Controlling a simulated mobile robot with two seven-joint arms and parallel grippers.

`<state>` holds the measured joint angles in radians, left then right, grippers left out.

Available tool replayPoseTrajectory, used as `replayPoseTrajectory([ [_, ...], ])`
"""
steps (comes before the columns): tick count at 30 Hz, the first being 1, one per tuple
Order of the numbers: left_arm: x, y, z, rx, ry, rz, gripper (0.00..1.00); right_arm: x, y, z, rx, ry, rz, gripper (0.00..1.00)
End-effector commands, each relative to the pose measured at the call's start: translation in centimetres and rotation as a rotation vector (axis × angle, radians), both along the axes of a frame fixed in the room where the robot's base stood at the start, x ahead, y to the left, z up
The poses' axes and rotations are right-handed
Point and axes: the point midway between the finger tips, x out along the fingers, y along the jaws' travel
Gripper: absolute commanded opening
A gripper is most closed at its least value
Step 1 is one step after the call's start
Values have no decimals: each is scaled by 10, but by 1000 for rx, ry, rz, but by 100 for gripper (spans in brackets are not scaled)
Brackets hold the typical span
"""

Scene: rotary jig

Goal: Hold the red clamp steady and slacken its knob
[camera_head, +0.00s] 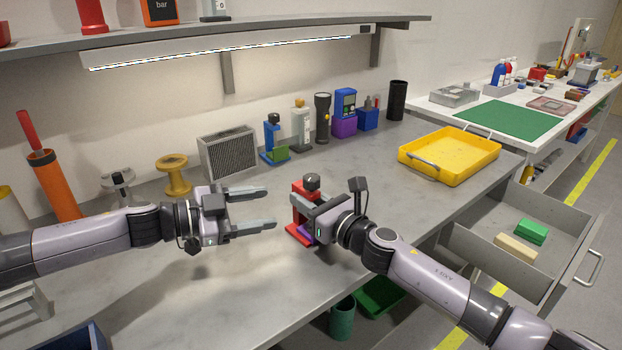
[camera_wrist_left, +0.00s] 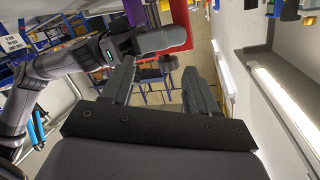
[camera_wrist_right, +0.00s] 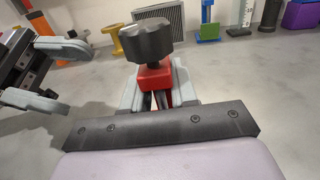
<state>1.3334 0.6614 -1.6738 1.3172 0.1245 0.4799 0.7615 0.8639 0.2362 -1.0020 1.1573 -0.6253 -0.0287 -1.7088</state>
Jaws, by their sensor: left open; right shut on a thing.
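The red clamp (camera_head: 297,233) stands on the grey workbench near the middle, with a dark knob (camera_head: 312,181) on top. In the right wrist view the red clamp body (camera_wrist_right: 154,77) sits between the fingers, under the black lobed knob (camera_wrist_right: 149,42). My right gripper (camera_head: 308,203) is shut on the clamp below its knob. My left gripper (camera_head: 270,208) is open and empty, to the left of the clamp, its fingers pointing toward it. The clamp's lower part is partly hidden by my right gripper.
A purple item (camera_head: 305,234) lies at the clamp's base. A yellow tray (camera_head: 440,170) is at the right of the bench. A grey vent box (camera_head: 228,152), a yellow spool (camera_head: 174,175) and several tools line the back. An open drawer (camera_head: 480,249) sticks out at right.

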Motion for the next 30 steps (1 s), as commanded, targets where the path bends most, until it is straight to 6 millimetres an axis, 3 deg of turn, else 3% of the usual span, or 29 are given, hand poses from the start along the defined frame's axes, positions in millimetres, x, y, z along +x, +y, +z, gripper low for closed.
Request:
replayPoseTrajectory([
  [6, 6, 8, 21, -222, 269, -12, 59, 1, -1, 0, -1, 1, -3, 0],
  [14, 10, 7, 31, -306, 373, -25, 59, 1, -1, 0, -1, 1, -3, 0],
  [30, 39, -70, 30, -303, 371, -24, 59, 1, -1, 0, -1, 1, -2, 0],
])
